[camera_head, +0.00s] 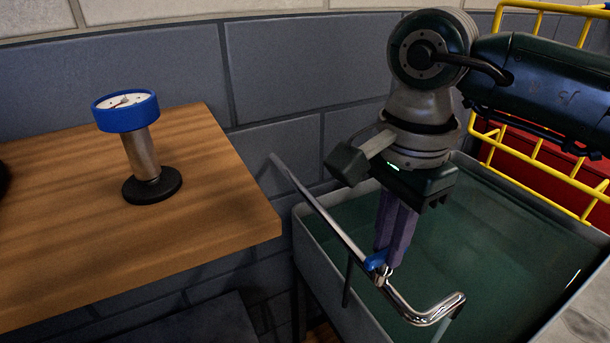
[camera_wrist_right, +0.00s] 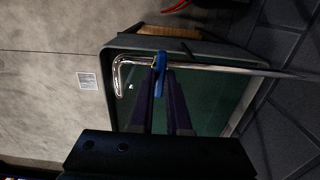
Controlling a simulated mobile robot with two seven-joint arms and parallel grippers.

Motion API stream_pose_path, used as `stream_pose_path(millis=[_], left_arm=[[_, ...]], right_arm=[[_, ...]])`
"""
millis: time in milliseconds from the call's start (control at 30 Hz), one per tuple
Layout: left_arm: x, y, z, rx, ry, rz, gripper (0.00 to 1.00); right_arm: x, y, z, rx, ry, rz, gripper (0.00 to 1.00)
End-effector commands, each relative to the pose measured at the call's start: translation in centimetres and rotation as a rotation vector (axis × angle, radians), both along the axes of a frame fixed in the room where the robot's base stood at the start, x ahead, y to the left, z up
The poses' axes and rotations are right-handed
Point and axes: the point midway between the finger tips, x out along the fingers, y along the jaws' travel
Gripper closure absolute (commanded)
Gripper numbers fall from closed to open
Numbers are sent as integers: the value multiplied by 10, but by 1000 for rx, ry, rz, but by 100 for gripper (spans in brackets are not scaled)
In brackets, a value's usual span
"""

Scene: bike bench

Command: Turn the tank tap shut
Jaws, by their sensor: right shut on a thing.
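The tank tap is a chrome pipe (camera_head: 325,215) with a bent spout (camera_head: 432,315) over the grey tank (camera_head: 318,255). Its small blue lever (camera_head: 376,261) sits on the valve body partway along the pipe. My right gripper (camera_head: 386,262) points down with its purple fingers shut on the blue lever. In the right wrist view the blue lever (camera_wrist_right: 160,72) shows at the fingertips (camera_wrist_right: 164,75), partly covered by them. A thin pale strip shows below the spout; I cannot tell if it is running water. My left gripper is not in view.
A wooden bench (camera_head: 225,215) stands at the left with a blue-rimmed gauge (camera_head: 126,110) on a black foot. Green water (camera_head: 510,240) fills the tank. A yellow wire rack (camera_head: 487,130) with a red box (camera_head: 545,165) stands behind, against the grey block wall (camera_head: 275,70).

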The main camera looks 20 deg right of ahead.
Motion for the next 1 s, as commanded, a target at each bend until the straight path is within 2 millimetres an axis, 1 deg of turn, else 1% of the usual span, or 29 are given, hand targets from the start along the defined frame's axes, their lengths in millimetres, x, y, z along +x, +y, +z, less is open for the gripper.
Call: stream_pose_path(millis=[33, 67, 667, 867, 1000], left_arm=[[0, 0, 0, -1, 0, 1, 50], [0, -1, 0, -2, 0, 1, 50], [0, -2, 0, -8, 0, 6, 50], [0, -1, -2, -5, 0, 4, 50], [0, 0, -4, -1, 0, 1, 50]], right_arm=[[0, 0, 0, 0, 0, 0, 97], [0, 0, 0, 0, 0, 0, 100], [0, 0, 0, 0, 1, -19, 100], [0, 0, 0, -1, 1, -99, 100], [0, 0, 0, -1, 1, -199, 100]])
